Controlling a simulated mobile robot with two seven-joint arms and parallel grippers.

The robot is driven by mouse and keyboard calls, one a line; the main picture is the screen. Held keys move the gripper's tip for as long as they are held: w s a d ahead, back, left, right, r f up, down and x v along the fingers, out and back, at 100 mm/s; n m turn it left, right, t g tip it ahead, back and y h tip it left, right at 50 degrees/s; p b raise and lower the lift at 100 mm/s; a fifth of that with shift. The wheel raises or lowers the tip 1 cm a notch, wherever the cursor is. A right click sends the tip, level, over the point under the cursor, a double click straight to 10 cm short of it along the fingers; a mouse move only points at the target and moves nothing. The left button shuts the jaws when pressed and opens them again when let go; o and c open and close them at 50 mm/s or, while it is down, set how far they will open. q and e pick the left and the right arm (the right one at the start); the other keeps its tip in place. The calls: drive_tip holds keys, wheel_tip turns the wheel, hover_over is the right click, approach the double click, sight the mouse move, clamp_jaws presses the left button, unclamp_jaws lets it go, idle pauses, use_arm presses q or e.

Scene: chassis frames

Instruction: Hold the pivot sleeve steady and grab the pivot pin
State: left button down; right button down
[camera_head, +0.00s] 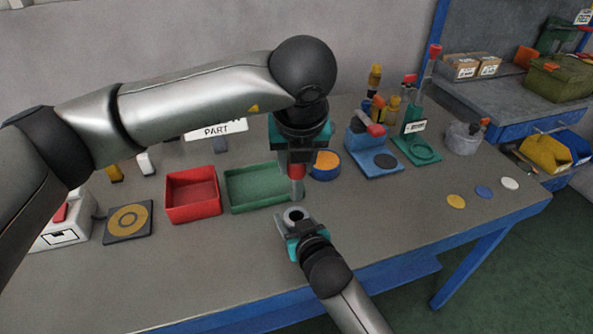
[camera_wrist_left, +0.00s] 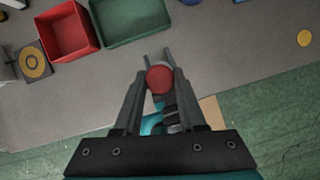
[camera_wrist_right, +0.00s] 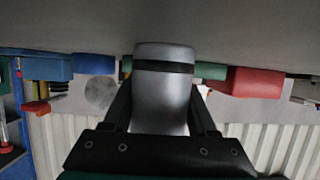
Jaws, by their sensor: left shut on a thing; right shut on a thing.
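The pivot pin (camera_head: 297,187) has a red head and a grey metal shaft, and hangs upright. My left gripper (camera_head: 296,166) is shut on it from above; the red head of the pin shows between the fingers in the left wrist view (camera_wrist_left: 159,79). The pivot sleeve (camera_head: 283,218) is a grey metal cylinder with an open hole on top. My right gripper (camera_head: 299,229) is shut around it from the front. The sleeve with its dark band fills the middle of the right wrist view (camera_wrist_right: 163,95). The pin's lower end is just above the sleeve's hole.
A red tray (camera_head: 192,207) and a green tray (camera_head: 247,203) stand behind and left of the grippers. A blue fixture (camera_head: 376,165) and a green stand (camera_head: 421,157) are at the back right. Coloured discs (camera_head: 456,201) lie at the right. The front table area is clear.

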drive_tip(key=shift+c, duration=0.6)
unclamp_jaws()
drive_tip(key=v, duration=1.2)
